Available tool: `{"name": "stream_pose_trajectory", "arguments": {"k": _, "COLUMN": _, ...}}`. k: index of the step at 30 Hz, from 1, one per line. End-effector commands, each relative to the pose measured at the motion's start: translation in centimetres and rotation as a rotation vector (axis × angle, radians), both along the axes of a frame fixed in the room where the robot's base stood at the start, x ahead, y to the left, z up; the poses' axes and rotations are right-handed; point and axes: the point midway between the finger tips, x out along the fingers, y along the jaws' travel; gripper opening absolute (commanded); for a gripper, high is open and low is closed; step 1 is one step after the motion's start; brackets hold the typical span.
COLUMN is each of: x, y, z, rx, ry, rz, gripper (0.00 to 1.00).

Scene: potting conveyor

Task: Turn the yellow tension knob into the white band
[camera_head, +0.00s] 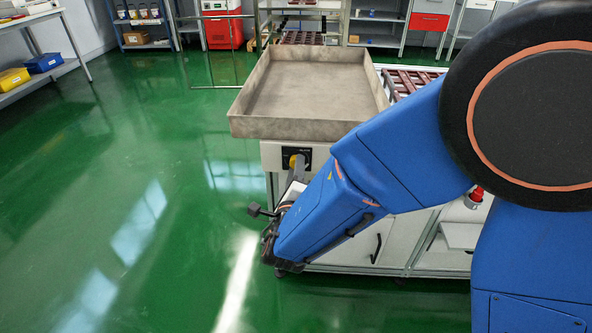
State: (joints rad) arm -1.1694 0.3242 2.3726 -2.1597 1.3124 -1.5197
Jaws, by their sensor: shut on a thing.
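The yellow tension knob (293,161) sits on a small black panel (306,154) on the front of the white conveyor cabinet, just below the beige tray. Only a small part of the knob shows. My gripper (296,168) reaches up to the panel from below, its grey finger covering part of the knob. It is shut on the knob. Small pale marks show on the panel, but I cannot tell which is the white band or where the knob points.
The beige tray (246,122) overhangs close above the panel. My blue arm hides the cabinet right of the panel. A red button (477,193) is farther right. Green floor (120,190) is clear on the left. A thin-framed stand (184,75) stands behind.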

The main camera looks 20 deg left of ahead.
Motion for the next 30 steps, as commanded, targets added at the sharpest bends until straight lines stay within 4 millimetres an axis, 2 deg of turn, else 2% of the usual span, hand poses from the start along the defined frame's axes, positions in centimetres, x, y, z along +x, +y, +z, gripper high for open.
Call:
{"name": "stream_pose_trajectory", "arguments": {"k": 13, "x": -0.05, "y": 0.01, "z": -0.05, "rx": -0.277, "ry": -0.065, "rz": 0.002, "gripper": 0.08}}
{"name": "stream_pose_trajectory", "arguments": {"k": 30, "x": -0.08, "y": 0.02, "z": -0.07, "rx": -0.344, "ry": -0.08, "rz": 0.002, "gripper": 0.08}}
